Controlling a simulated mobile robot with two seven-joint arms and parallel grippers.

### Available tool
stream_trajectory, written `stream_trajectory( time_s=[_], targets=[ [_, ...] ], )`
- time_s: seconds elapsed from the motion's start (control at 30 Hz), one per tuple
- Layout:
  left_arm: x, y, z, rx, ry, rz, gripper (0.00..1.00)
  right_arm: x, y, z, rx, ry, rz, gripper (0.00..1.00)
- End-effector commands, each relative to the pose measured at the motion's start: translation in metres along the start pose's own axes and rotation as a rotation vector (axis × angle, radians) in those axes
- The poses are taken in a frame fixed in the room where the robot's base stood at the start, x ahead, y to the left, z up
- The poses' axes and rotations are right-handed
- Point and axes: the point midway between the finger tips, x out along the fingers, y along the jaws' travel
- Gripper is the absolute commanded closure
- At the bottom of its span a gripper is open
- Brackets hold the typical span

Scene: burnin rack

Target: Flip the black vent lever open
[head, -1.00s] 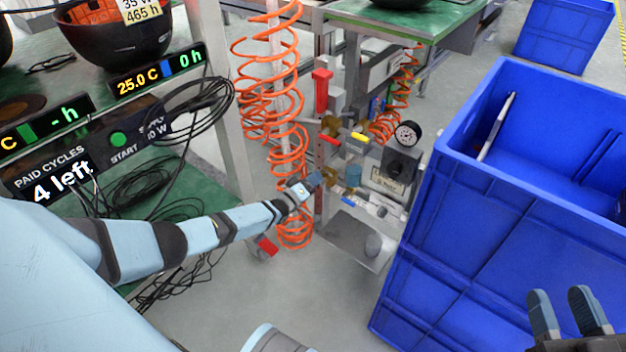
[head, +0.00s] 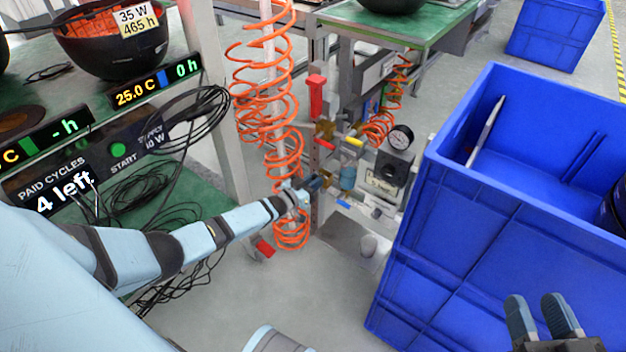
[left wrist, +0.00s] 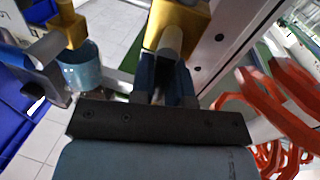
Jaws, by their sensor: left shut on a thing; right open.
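My left gripper (head: 313,184) is at the left side of the valve panel, beside its brass fittings. In the left wrist view its dark fingers (left wrist: 166,88) are closed around the end of a lever at a brass valve body (left wrist: 184,22). A grey rounded stub (left wrist: 170,42) shows just beyond the fingertips. The black vent lever itself is mostly hidden between the fingers, and its angle cannot be told. My right gripper (head: 543,315) is open and empty at the lower right, in front of the blue crate.
Orange coiled hose (head: 283,105) hangs close to my left gripper. A large blue crate (head: 490,225) fills the right.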

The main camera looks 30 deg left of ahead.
Motion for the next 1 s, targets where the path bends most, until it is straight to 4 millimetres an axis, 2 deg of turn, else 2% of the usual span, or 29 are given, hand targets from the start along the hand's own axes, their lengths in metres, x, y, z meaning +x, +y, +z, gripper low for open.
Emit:
stream_trajectory(
  time_s=[0.03, 0.3, 0.77, 0.8, 0.87, 0.9, 1.0],
  targets=[
    [0.0011, 0.0049, 0.0014, 0.016, -0.006, 0.004, 1.00, -0.0001, -0.0004, 0.0000, 0.006, -0.003, 0.000, 0.57],
    [0.0013, 0.0059, 0.0023, 0.081, -0.020, 0.003, 1.00, -0.0001, -0.0007, 0.0003, 0.012, -0.012, -0.001, 0.57],
    [0.0012, 0.0057, 0.0028, 0.093, -0.022, 0.003, 1.00, -0.0004, -0.0009, 0.0013, 0.014, -0.014, -0.002, 0.57],
    [0.0012, 0.0056, 0.0028, 0.093, -0.022, 0.003, 0.77, -0.0004, -0.0009, 0.0013, 0.013, -0.014, -0.002, 0.57],
    [0.0010, 0.0054, 0.0028, 0.092, -0.022, 0.002, 0.64, -0.0004, -0.0010, 0.0013, 0.013, -0.013, -0.002, 0.57],
    [0.0010, 0.0052, 0.0027, 0.092, -0.022, 0.002, 0.59, -0.0005, -0.0010, 0.0014, 0.013, -0.013, -0.002, 0.57],
    [0.0008, 0.0042, 0.0021, 0.092, -0.021, 0.001, 0.59, -0.0005, -0.0010, 0.0013, 0.013, -0.014, -0.002, 0.57]
  ],
)
